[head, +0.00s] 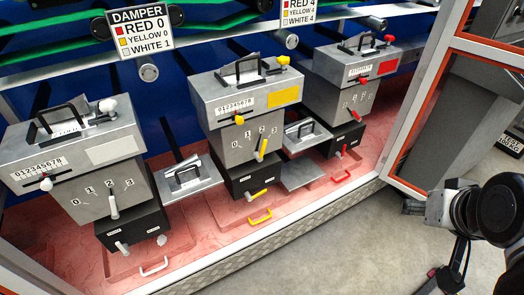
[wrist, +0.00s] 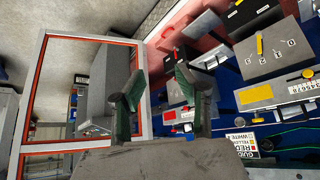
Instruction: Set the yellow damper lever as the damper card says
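The yellow-marked unit (head: 225,106) stands in the middle. It has a yellow knob (head: 239,120) under a 0 to 8 scale, a yellow lever (head: 262,148) by a dial showing 0 to 3, a yellow-knobbed top lever (head: 283,60) and a low yellow lever (head: 258,195). I cannot read which one is labelled damper. In the wrist view the yellow dial lever (wrist: 259,45) shows at the upper right. My gripper (wrist: 160,88) is open and empty, apart from the units.
A white-marked unit (head: 70,150) stands left and a red-marked unit (head: 350,80) right. An orange-edged frame (head: 425,100) stands right of the units. Trays with handles, such as the yellow handle (head: 260,216), lie below. The floor (head: 330,245) in front is clear.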

